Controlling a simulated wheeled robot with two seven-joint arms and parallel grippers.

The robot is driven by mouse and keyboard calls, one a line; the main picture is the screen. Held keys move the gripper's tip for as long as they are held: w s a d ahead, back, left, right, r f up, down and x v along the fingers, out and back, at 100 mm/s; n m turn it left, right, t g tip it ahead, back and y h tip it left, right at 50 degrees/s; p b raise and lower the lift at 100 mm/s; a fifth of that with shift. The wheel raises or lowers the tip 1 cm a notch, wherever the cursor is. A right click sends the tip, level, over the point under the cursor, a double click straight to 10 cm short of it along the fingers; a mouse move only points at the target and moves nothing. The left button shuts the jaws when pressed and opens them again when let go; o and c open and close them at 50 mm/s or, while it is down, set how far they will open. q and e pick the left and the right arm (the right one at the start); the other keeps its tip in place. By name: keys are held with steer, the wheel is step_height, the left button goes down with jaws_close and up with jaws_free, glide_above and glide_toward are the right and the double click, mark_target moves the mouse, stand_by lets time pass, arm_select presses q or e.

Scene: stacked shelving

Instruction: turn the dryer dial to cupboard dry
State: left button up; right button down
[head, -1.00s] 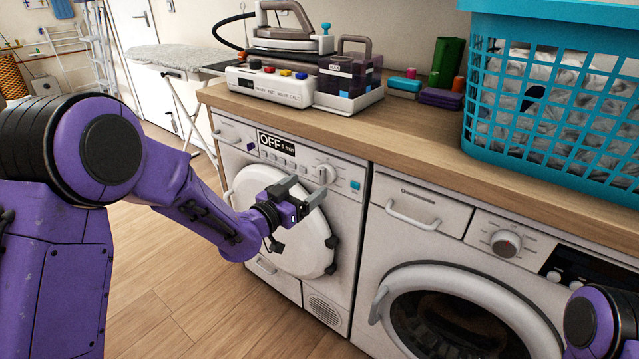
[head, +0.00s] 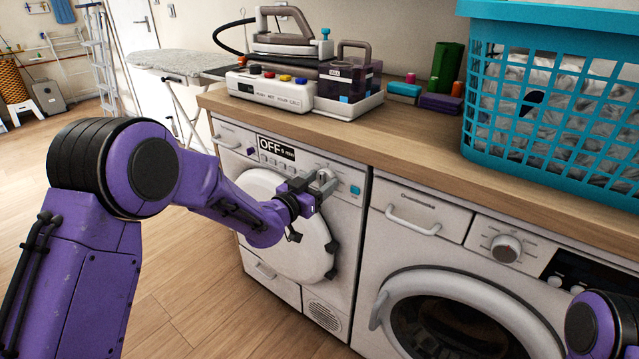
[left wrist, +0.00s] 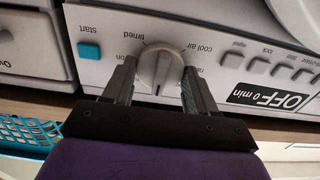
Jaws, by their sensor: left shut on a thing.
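The dryer (head: 345,225) stands under the wooden counter at the left. Its dial (head: 325,177) is a grey-white round knob on the front panel. The display (head: 276,147) reads OFF, 0 min. My left gripper (head: 318,183) is at the dial, shut on it. In the left wrist view the dial (left wrist: 160,70) lies between the two dark fingers of my left gripper (left wrist: 160,85), one on each side. Words such as "timed" and "cool air" show upside down around it; other labels are partly hidden. The blue start button (left wrist: 89,50) is beside it. Part of my right arm shows at the lower right; its gripper is out of view.
A washing machine (head: 420,255) stands to the right of the dryer. On the counter (head: 400,135) are a steam iron station (head: 290,90), a blue laundry basket (head: 565,150) and small coloured items. The floor at left is clear, with an ironing board (head: 170,62) behind.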

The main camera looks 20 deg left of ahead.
arm_select(q)
steer(key=shift+m, duration=0.3)
steer(key=m+b, duration=0.2)
steer(key=m, duration=0.2)
steer(key=shift+f, duration=0.2)
steer(key=shift+m+b, duration=1.2)
steer(key=shift+m, duration=0.8)
steer(key=shift+r, duration=0.1)
steer(key=o, duration=1)
steer(key=shift+o, duration=0.2)
steer(key=v, duration=1)
steer(key=shift+s, duration=0.3)
